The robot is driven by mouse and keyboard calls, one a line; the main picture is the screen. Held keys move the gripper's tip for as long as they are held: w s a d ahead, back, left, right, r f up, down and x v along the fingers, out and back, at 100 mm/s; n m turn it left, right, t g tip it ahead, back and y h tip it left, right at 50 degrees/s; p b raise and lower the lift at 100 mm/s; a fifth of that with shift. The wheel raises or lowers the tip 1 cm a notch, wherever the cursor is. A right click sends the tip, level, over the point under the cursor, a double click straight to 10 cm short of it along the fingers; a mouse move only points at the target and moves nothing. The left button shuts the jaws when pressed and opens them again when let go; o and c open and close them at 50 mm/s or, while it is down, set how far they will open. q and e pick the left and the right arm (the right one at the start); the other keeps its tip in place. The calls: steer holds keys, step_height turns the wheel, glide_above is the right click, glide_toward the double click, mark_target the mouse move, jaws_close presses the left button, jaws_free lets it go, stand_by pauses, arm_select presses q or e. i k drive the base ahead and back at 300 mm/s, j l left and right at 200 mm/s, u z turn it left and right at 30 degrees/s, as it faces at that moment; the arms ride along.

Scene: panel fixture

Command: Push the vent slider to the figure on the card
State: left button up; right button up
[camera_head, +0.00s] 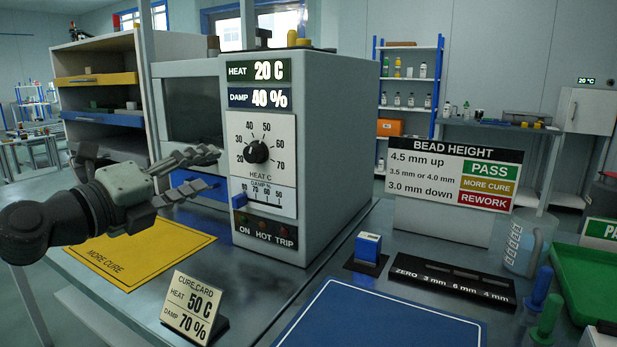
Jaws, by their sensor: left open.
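The vent slider is a blue tab (239,201) at the left end of the DAMP % scale (264,196) on the grey oven's front; the scale's leftmost figure is hard to read. The readouts above show HEAT 20 C and DAMP 40 % (257,99). The cure card (190,306) stands on the bench, reading HEAT 50 C and DAMP 70 %. My left gripper (205,170) is open and empty, left of the oven front, apart from the slider, fingers towards the panel. My right gripper is not in view.
A black HEAT knob (256,152) sits above the slider, and ON, HOT and TRIP lamps (263,230) below. A yellow MORE CURE mat (140,251) lies below my left arm. A blue mat (380,318) and blue-topped block (368,246) are to the right.

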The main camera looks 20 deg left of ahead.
mark_target(238, 202)
steer(key=k+j, duration=0.1)
steer(key=k, duration=0.9)
